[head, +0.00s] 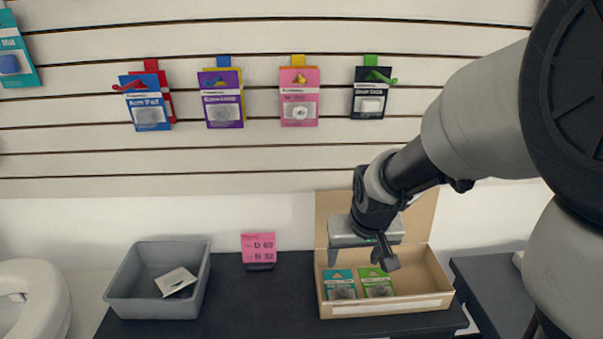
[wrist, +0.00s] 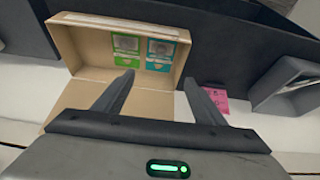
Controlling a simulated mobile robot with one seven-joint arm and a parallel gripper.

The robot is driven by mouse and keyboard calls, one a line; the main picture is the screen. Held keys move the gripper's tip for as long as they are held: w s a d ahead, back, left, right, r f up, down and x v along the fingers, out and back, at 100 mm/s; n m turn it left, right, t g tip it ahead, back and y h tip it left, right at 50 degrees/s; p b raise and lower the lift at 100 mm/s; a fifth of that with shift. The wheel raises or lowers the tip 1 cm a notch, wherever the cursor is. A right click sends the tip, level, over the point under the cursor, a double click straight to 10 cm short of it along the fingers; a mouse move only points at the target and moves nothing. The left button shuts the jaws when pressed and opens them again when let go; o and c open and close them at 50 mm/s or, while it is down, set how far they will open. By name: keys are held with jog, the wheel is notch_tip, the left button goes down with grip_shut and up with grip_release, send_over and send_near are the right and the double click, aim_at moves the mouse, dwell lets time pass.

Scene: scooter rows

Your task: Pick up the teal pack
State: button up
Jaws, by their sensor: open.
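A teal pack (head: 340,284) sits in the open cardboard box (head: 405,305), at its left end, beside a green pack (head: 377,283). In the wrist view the teal pack (wrist: 160,55) and the green pack (wrist: 127,49) lie in the box, beyond my fingertips. My gripper (head: 361,256) is open and empty, above and behind the packs. Its two fingers (wrist: 160,78) show spread apart in the wrist view, with nothing between them. Another teal pack (head: 14,50) hangs at the wall's far left.
The dark table (head: 285,305) also holds a grey bin (head: 150,305) with a white packet (head: 176,281) and a pink sign (head: 258,247). The box's raised flap (head: 333,203) stands behind my gripper. Several packs hang on the slatted wall.

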jog(key=b, duration=0.5)
send_near(342, 285)
jog(key=shift+x, duration=1.25)
jog(key=shift+b+x, duration=1.35)
jog(key=shift+x, duration=1.6)
jog(key=shift+s, duration=0.1)
jog(key=shift+c, duration=0.3)
jog(key=c, duration=1.1)
